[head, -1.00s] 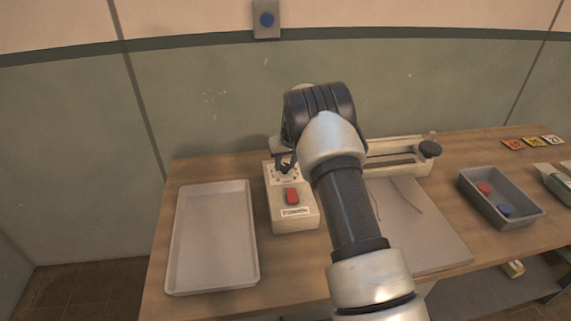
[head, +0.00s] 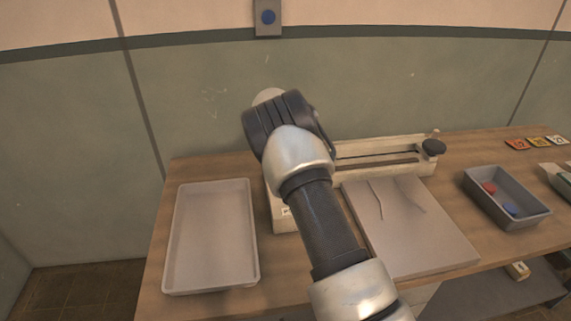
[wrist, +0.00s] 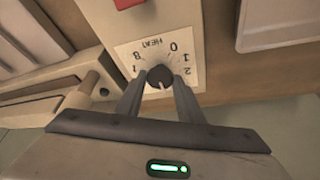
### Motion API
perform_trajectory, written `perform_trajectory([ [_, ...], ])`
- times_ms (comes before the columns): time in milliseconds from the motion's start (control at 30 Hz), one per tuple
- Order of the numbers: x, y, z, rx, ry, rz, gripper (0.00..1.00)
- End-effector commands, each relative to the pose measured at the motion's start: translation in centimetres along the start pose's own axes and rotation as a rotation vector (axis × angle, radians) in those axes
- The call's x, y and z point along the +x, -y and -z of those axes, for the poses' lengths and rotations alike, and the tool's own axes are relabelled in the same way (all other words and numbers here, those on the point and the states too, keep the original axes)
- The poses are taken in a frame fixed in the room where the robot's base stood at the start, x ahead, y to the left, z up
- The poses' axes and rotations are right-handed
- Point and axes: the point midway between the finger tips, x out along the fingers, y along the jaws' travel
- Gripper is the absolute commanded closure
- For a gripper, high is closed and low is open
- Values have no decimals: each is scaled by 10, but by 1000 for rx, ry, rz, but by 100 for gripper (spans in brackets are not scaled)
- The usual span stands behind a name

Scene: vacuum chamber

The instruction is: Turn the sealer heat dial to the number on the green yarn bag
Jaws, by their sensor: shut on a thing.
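The heat dial's black knob (wrist: 160,77) sits on a white plate in the wrist view, with HEAT and numbers upside down. 0, 2 and 8 can be read near its top and sides. A pale pointer mark on the knob faces down, between the fingers; the number there is hidden. My gripper (wrist: 159,90) is shut on the knob, one finger on each side. In the head view my arm hides the dial and most of the control box. A partly cut-off greenish-white packet (head: 558,178) is at the right edge; I cannot tell whether it is the yarn bag, and no number is readable.
A pale empty tray (head: 212,280) lies left of the control box. The sealer bar (head: 385,150) and a grey board (head: 425,235) are to the right. A grey bin (head: 520,222) holds red and blue pieces. Several numbered cards (head: 537,142) lie at the back right.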

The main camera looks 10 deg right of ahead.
Motion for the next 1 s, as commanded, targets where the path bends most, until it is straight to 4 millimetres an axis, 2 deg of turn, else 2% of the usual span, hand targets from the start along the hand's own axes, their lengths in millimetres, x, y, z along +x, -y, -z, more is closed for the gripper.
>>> perform_trajectory([
  [600, 0, 0, -1, 52, 3, -22, 88],
  [633, 0, 0, -1, 52, 3, -22, 64],
  [733, 0, 0, -1, 52, 3, -22, 48],
  [1000, 0, 1, 0, 51, 1, -21, 48],
])
